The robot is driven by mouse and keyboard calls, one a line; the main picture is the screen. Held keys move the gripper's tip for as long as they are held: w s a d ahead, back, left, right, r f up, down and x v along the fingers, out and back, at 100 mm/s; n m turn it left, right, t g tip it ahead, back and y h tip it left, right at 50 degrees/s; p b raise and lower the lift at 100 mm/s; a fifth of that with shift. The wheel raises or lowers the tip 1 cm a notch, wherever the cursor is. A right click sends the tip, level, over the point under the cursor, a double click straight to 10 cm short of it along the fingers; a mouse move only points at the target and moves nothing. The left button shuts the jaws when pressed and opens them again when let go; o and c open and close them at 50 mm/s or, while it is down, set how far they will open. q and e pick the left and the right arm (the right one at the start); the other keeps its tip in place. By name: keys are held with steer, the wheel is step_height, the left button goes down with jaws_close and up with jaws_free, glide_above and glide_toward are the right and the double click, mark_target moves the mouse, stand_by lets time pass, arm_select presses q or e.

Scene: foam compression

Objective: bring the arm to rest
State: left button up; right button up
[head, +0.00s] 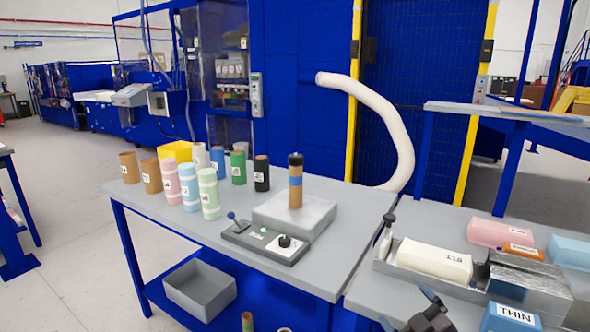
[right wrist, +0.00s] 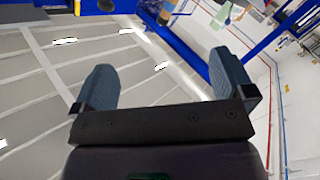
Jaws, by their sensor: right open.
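My right gripper (head: 407,308) shows at the bottom edge of the head view, in front of the right-hand table. Its two dark fingers are spread apart with nothing between them. In the right wrist view the open gripper (right wrist: 162,64) has both blue-grey fingers wide apart, with the ceiling and its lights behind them. The rest of the right arm is cut off by the frame. My left gripper is not in view.
A grey table (head: 160,207) holds several coloured cylinders, a press base (head: 293,217) with a brown column, and a control box (head: 264,241) with a lever. The right-hand table carries a metal tray with a cream foam block (head: 435,260), near my right gripper.

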steer(key=s+d+f+m+g+h, duration=0.2)
steer(key=s+f+m+g, duration=0.1)
steer(key=s+f, duration=0.7)
steer(key=s+d+f+m+g+h, duration=0.2)
steer(key=s+f+m, duration=0.4)
steer(key=s+f, duration=0.5)
steer(key=s+g, duration=0.1)
steer(key=s, duration=0.4)
steer(key=shift+s+d+f+h, duration=0.15)
steer(key=shift+d+h, duration=0.05)
steer(key=shift+h, duration=0.2)
